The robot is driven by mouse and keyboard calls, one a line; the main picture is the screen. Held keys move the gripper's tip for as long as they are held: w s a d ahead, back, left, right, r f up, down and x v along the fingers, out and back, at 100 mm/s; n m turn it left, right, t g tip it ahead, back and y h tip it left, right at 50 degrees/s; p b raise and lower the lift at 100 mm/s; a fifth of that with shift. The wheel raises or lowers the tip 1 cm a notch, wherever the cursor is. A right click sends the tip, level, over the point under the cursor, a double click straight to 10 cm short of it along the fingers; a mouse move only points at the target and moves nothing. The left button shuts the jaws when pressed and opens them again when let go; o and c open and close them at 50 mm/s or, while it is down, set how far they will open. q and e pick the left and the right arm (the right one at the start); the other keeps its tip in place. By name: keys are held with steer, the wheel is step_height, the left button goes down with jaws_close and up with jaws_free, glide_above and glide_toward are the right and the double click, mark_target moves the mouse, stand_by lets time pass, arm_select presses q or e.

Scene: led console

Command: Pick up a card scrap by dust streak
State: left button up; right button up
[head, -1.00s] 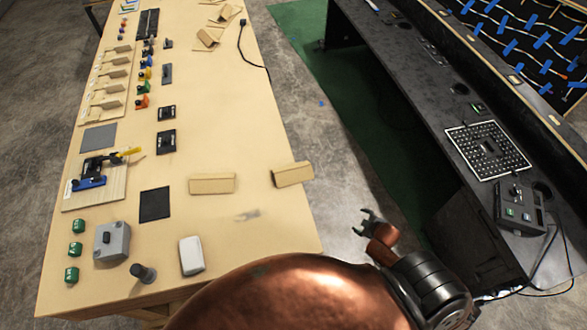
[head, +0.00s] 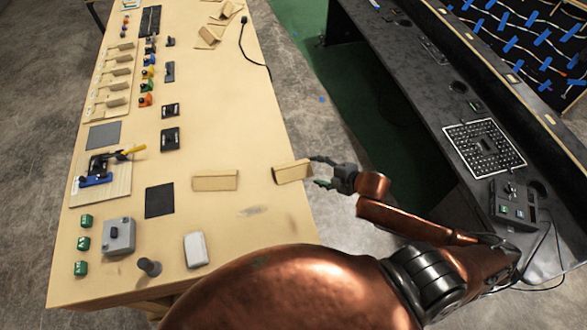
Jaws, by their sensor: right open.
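Two folded tan card scraps lie near the table's right side in the head view. One card scrap (head: 215,180) lies flat left of centre. The other card scrap (head: 291,172) lies slightly angled at the table's right edge. A grey dust streak (head: 252,211) marks the table just below and between them. My right gripper (head: 318,172) is open at the right end of the edge scrap, with its fingers on either side of that end. Whether they touch it is unclear. My left gripper is not in view.
The wooden table (head: 225,120) holds a white block (head: 195,250), a dark square pad (head: 159,201), a grey switch box (head: 119,236) and several green buttons. More card scraps (head: 212,33) lie at the far end beside a black cable (head: 251,50). A black console (head: 400,70) stands right across a gap.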

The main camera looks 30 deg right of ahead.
mark_target(311, 168)
steer(key=x, duration=0.4)
steer(key=shift+w, duration=0.2)
steer(key=shift+c, duration=0.2)
steer(key=c, duration=0.9)
